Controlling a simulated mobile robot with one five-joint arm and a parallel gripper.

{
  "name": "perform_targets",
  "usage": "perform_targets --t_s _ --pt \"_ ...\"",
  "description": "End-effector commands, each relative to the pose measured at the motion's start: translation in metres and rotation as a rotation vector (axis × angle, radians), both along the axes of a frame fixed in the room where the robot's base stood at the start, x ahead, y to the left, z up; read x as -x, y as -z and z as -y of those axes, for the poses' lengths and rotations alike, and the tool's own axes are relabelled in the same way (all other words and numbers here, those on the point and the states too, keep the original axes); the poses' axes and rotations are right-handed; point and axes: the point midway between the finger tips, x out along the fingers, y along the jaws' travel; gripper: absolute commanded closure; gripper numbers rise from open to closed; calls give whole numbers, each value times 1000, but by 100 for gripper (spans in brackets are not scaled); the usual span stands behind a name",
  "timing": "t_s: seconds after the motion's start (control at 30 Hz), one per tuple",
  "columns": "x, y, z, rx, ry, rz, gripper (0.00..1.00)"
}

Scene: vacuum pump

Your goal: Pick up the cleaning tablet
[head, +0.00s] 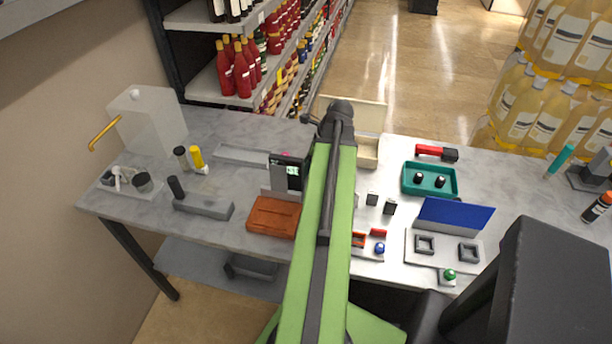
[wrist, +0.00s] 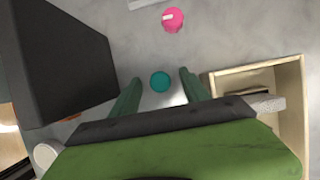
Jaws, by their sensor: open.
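In the wrist view a small round teal piece (wrist: 160,82) lies on the grey tabletop. My gripper (wrist: 160,76) is open above it, with one green finger on each side of the piece and a gap to both. A round pink piece (wrist: 173,19) with a small white mark lies farther up the same view. I cannot tell for certain which of the two is the cleaning tablet. In the head view my arm hides the teal piece and my fingers; only a sliver of pink (head: 285,153) shows beside the display.
A dark block (wrist: 62,65) stands close on the left in the wrist view. An open pale wooden box (wrist: 300,95) stands on the right. In the head view a small display (head: 288,172), an orange-brown tray (head: 272,216) and a teal tray (head: 430,193) stand on the table.

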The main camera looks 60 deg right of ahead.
Motion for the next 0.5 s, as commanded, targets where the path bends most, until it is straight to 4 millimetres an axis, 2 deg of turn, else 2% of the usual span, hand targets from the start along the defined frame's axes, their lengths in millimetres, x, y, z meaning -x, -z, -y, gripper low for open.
perform_targets --t_s 0.13,0.17,0.5 --pt "0 -2 0 0 1 0 46" --pt "0 -2 0 0 1 0 49" --pt "1 -2 0 1 1 0 93"
